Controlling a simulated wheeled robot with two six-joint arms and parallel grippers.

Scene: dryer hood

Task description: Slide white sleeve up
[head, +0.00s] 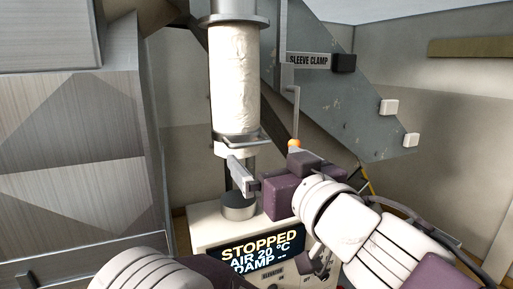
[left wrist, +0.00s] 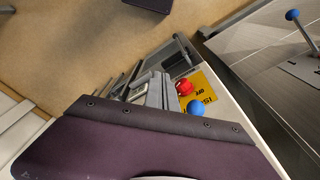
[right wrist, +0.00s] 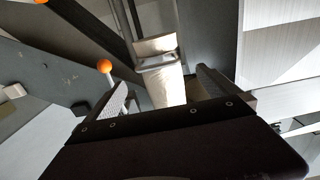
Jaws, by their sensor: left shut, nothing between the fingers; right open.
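The white sleeve (head: 234,80) hangs upright below a round grey flange (head: 234,20) in the head view. Its lower end has a pale collar with a metal handle (head: 238,140). A grey round stub (head: 239,206) stands below, apart from the collar. My right gripper (head: 263,158) is open, just below and right of the collar. In the right wrist view the pale sleeve (right wrist: 166,88) shows between the open fingers (right wrist: 163,95); contact cannot be told. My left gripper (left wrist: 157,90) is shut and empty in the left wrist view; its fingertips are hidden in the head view.
An orange ball knob (head: 295,143) on a rod hangs below the sleeve clamp sign (head: 309,60), close to my right gripper. The control box (head: 262,248) reads STOPPED. A large grey metal cabinet (head: 75,120) stands left.

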